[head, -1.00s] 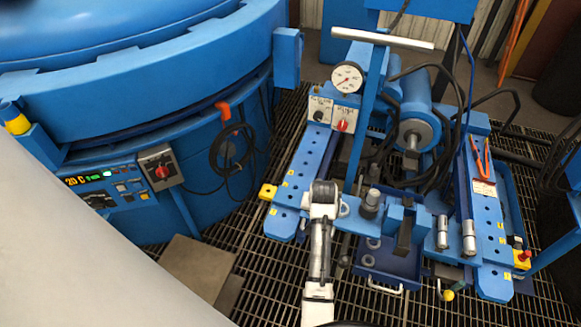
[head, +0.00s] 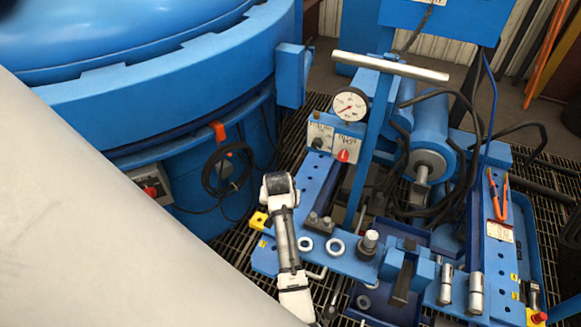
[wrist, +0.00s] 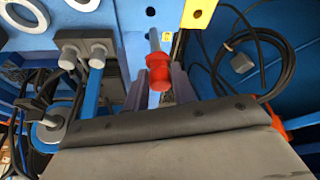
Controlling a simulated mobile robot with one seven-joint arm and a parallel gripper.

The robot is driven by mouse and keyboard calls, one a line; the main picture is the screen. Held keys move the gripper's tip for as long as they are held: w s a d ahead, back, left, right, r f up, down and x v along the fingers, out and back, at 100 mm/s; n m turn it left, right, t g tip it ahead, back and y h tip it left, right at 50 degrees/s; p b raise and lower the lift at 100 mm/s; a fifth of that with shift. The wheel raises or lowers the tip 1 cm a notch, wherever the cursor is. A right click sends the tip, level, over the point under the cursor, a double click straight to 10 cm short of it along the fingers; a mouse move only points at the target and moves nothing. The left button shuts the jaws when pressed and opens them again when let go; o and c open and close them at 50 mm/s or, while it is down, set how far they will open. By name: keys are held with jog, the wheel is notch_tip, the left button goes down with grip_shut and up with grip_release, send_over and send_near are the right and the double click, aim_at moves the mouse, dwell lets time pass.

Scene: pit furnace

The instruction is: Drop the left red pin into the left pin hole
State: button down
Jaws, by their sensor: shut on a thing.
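The red pin (wrist: 158,72) shows in the wrist view, with a red head and a grey metal shaft. My gripper (wrist: 161,88) is shut on it at the red head, one finger on each side. The shaft points away from my gripper, toward the blue plate (wrist: 138,20) with its dark holes. The shaft's tip appears close to the plate beside a yellow block (wrist: 198,13); whether it touches a hole I cannot tell. In the head view my arm stands over the left end of the blue fixture, near the yellow block (head: 259,220); pin and fingers are hidden there.
Two pale rings (head: 335,247) and bolts lie on the fixture's front plate. Black cables (head: 225,165) hang by the large blue furnace (head: 160,90) at left.

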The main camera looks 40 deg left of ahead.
jog(key=shift+w, duration=0.1)
jog(key=shift+f, duration=0.45)
jog(key=shift+f+b, duration=0.4)
jog(key=shift+f, duration=1.2)
notch_tip(320, 180, down, 3)
jog(key=b, duration=0.3)
jog(key=shift+f+b, duration=0.2)
jog(key=shift+b, duration=0.1)
jog(key=shift+f+b, duration=0.55)
jog(key=shift+f, duration=0.9)
jog(key=c, duration=1.1)
grip_release()
